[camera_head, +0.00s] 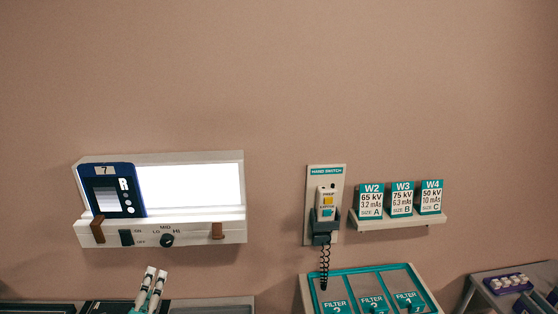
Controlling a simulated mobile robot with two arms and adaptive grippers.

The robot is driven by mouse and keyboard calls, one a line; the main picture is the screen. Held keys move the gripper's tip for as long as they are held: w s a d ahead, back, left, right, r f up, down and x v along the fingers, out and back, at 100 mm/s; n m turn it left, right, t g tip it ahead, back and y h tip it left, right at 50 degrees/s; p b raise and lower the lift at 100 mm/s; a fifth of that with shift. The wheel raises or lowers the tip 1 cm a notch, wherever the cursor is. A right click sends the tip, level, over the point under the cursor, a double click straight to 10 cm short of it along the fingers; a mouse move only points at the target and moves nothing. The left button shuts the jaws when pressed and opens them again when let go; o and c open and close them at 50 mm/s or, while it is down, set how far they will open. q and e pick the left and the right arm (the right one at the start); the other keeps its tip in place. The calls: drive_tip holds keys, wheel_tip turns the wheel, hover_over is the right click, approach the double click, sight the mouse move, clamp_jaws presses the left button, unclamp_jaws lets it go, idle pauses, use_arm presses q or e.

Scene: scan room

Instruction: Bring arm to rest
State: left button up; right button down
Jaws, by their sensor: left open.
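My left gripper (155,274) shows at the bottom edge, left of centre, as two pale fingertips pointing up. The fingers are open with a narrow gap, and I see nothing between them. It is in front of the counter, below the lit viewing box (200,231) on the wall. The rest of the left arm is cut off by the lower edge. My right gripper does not show.
A hand switch (327,200) hangs on the wall. A shelf (396,225) carries three cards. Below are a teal filter tray (316,274) and a purple tray (509,284). The upper wall is bare.

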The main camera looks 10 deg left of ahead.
use_arm(q)
drive_tip(key=s+d+f+n+g+h, duration=0.3)
drive_tip(key=s+d+f+n+g, duration=0.45)
drive_tip(key=s+n, duration=0.3)
drive_tip(key=s+d+f+n+g+h, duration=0.2)
drive_tip(key=s+d+f+n+g, duration=0.55)
drive_tip(key=s, duration=0.45)
wheel_tip(320, 180, down, 30)
drive_tip(key=b, duration=0.6)
drive_tip(key=s+a+f+b, duration=0.1)
drive_tip(key=s+f+b, duration=0.2)
drive_tip(key=s+f, duration=0.6)
drive_tip(key=s+a+f+g+b, duration=0.1)
drive_tip(key=s+a+f+b, duration=0.1)
drive_tip(key=s+f, duration=0.6)
wheel_tip(320, 180, down, 8)
drive_tip(key=shift+s+a+r+b, duration=0.1)
drive_tip(key=shift+s+a+b, duration=0.25)
drive_tip(key=shift+b, duration=0.3)
